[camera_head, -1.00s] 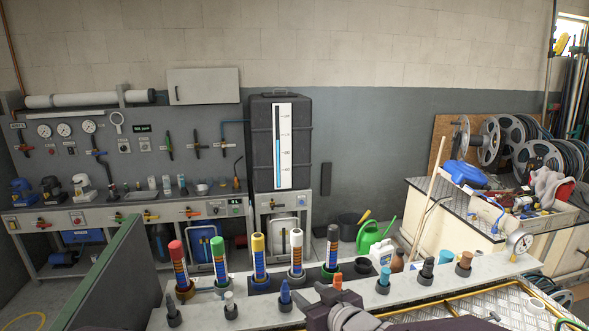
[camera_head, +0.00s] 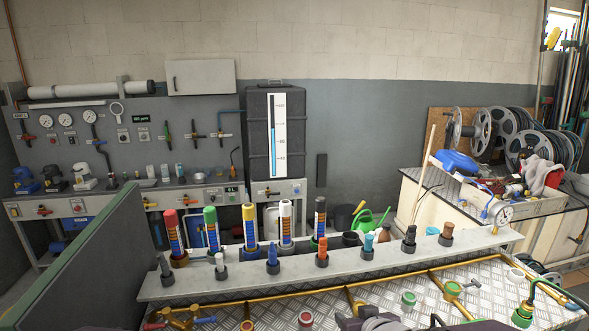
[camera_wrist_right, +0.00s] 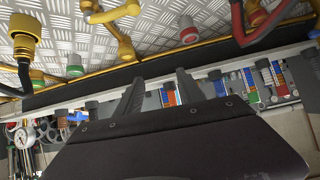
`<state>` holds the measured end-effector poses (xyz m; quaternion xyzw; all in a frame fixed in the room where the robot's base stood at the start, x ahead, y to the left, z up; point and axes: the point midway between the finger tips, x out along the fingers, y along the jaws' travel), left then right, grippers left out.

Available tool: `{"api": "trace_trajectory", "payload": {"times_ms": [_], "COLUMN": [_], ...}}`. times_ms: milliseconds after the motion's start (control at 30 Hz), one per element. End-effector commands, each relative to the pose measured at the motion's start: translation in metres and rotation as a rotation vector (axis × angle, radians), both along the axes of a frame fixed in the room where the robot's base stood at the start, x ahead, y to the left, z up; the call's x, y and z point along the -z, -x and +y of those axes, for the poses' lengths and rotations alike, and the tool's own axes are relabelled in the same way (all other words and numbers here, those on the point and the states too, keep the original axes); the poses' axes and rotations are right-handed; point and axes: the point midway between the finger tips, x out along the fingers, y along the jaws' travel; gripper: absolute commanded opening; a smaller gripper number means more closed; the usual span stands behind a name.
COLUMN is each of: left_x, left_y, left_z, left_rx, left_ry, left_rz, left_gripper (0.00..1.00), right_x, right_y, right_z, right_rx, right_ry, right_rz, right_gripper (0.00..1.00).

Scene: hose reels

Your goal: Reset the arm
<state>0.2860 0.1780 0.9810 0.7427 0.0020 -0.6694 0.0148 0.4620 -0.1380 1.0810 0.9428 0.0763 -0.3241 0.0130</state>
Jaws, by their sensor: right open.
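My right gripper (camera_head: 375,322) shows only in part at the bottom edge of the head view, over the near side of the metal tread plate. In the right wrist view its two dark fingers (camera_wrist_right: 160,88) stand apart with nothing held between them. Beyond them in that view lie the shelf edge and the coloured tubes. My left gripper is not in view.
A grey shelf (camera_head: 200,284) carries coloured tubes and several small nozzles. Yellow pipes (camera_head: 290,300) and capped fittings lie on the tread plate (camera_head: 385,290) below. A green-edged panel (camera_head: 85,265) stands at left. Hose reels (camera_head: 500,130) stand at back right.

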Motion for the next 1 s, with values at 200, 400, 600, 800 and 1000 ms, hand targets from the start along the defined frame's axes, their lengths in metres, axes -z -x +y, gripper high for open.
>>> {"api": "trace_trajectory", "payload": {"times_ms": [200, 400, 600, 800, 1000], "left_x": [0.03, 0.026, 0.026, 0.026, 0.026], "left_y": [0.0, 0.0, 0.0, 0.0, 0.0], "left_z": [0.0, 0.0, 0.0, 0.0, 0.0], "left_rx": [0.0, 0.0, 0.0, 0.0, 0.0], "left_ry": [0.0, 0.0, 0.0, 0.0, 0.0], "left_rz": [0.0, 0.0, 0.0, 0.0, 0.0], "left_gripper": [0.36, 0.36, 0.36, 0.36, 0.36], "right_x": [0.099, 0.124, 0.126, 0.126, 0.126], "right_y": [0.081, 0.165, 0.176, 0.176, 0.176], "right_z": [-0.043, -0.041, -0.041, -0.041, -0.041], "right_rx": [0.16, 0.169, 0.148, 0.148, 0.148], "right_ry": [0.037, 0.045, 0.058, 0.058, 0.058], "right_rz": [0.413, 0.763, 0.81, 0.808, 0.807], "right_gripper": [0.46, 0.46, 0.46, 0.46, 0.46]}}
